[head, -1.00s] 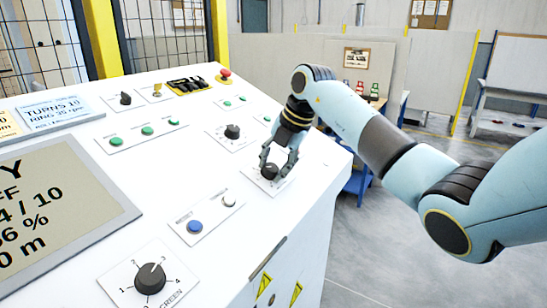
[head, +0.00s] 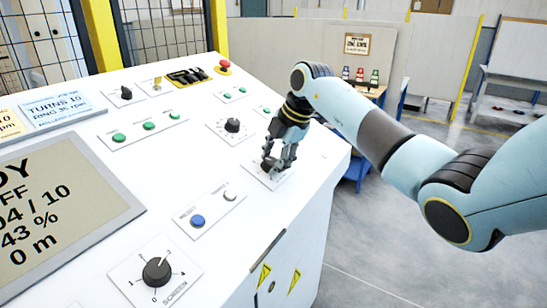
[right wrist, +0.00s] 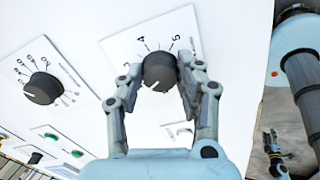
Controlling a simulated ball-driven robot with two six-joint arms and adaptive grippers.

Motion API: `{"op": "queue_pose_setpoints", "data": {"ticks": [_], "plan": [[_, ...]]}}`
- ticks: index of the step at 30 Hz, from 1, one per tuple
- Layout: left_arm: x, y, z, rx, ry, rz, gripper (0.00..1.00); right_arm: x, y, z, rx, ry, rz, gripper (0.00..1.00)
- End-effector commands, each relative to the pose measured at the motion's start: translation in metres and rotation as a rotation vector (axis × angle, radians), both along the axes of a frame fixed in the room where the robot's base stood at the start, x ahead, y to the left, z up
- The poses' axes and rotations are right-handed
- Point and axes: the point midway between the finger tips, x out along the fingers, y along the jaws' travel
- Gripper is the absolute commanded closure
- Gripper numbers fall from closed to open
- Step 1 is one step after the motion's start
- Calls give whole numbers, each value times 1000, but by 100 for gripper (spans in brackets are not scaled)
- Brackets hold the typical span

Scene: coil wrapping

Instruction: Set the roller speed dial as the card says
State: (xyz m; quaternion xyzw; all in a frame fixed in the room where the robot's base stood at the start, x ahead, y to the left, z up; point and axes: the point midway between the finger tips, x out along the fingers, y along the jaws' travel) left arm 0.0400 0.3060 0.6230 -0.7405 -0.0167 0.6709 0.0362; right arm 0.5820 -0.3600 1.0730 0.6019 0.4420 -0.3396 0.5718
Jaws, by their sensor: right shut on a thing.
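My right gripper (head: 277,160) is shut on the black knob of the roller speed dial (right wrist: 159,70) near the panel's right edge. In the right wrist view one finger lies on each side of the knob. Numbers including 4 and 5 show around it, and a white pointer line shows on the knob's lower part. Which number it marks I cannot tell. A small dark gripper, apparently my left (right wrist: 272,145), shows beyond the panel edge in the right wrist view.
A ring of marks surrounds another knob (head: 233,125) behind the held dial. Blue and white buttons (head: 198,221) sit in front-left. A screen dial (head: 157,272) and a display (head: 60,215) are nearer. A red emergency button (head: 224,65) is at the back.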

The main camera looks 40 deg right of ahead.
Motion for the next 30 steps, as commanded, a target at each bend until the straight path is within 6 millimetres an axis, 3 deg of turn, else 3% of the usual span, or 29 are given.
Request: {"op": "queue_pose_setpoints", "data": {"ticks": [6, 7, 12, 23, 30], "plan": [[0, 0, 0, 0, 0, 0, 60, 1, -1, 1, -3, -3, 0, 97], [0, 0, 0, 0, 0, 0, 60, 1, -1, 1, -3, -3, 0, 63], [0, 0, 0, 0, 0, 0, 60, 0, -1, 1, -2, -2, 1, 42], [-1, 1, 0, 1, 1, 0, 60, -2, -1, 7, -2, -2, 2, 42], [0, 0, 0, 0, 0, 0, 60, -19, -9, 50, -6, -6, 2, 42]]}}
